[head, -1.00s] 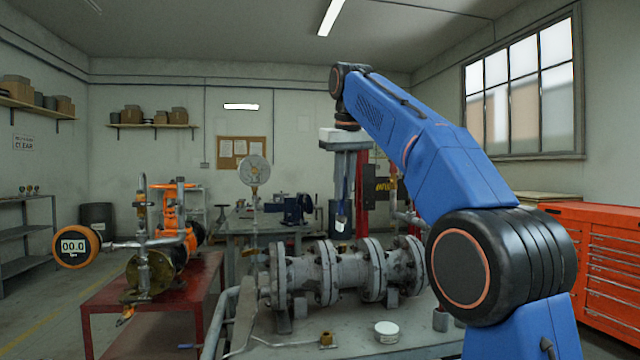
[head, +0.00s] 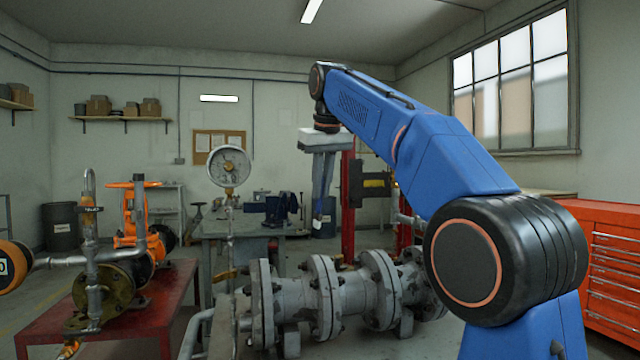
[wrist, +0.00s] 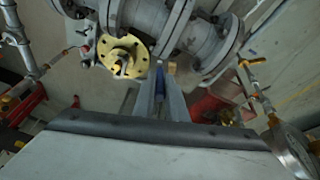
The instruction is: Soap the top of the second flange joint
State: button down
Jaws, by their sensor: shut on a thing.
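A grey flanged pipe run (head: 353,297) lies across the bench in the head view, with several bolted flanges. One flange joint (head: 324,292) stands left of the middle, another (head: 379,288) to its right. I cannot tell which is counted second. My gripper (head: 322,185) points down and is shut on a slim brush with a blue handle and white tip (head: 318,222). In the picture the tip is above the left-middle joint, apart from it. The wrist view shows the blue handle (wrist: 158,86) between my fingers (wrist: 160,98); grey flanges (wrist: 218,42) are beyond.
A dial gauge (head: 230,167) stands on a thin pipe left of the run. A red table (head: 160,315) with an orange valve (head: 137,215) is at left. A red drawer cabinet (head: 613,280) stands at right. Air above the flanges looks clear.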

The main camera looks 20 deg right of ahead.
aim_at(319, 203)
jog(key=shift+f, duration=3.5)
jog(key=shift+s, duration=0.15)
jog(key=s, duration=0.6)
jog(key=shift+r, duration=0.1)
jog(key=w, duration=0.6)
jog(key=shift+w, duration=0.15)
jog(key=shift+r, duration=0.1)
dwell(0.3)
